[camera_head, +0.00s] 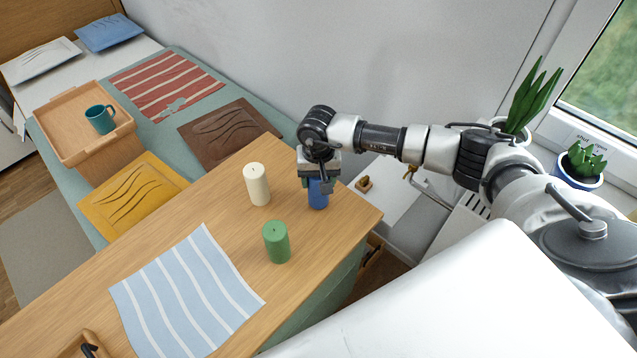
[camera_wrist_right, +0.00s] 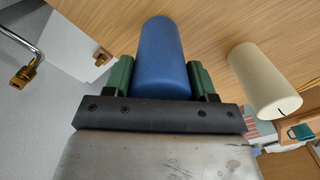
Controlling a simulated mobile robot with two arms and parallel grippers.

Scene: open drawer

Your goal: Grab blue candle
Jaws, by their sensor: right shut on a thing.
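The blue candle (camera_head: 318,194) stands on the wooden top, near its far right edge. My right gripper (camera_head: 316,178) is over it from above and shut on it. In the right wrist view the blue candle (camera_wrist_right: 163,60) sits between the two green fingers of my right gripper (camera_wrist_right: 162,78). The gripper hides the candle's upper part in the head view. A cream candle (camera_head: 257,184) stands just left of it and a green candle (camera_head: 276,242) stands nearer. The cream candle also shows in the right wrist view (camera_wrist_right: 262,82). My left gripper is not in view.
A blue striped cloth (camera_head: 186,292) lies on the wooden top (camera_head: 160,225). A wooden tray (camera_head: 62,140) with a teal mug (camera_head: 101,119) stands at the left. Potted plants (camera_head: 580,168) stand by the window at right. A metal radiator valve (camera_head: 411,172) is beyond the edge.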

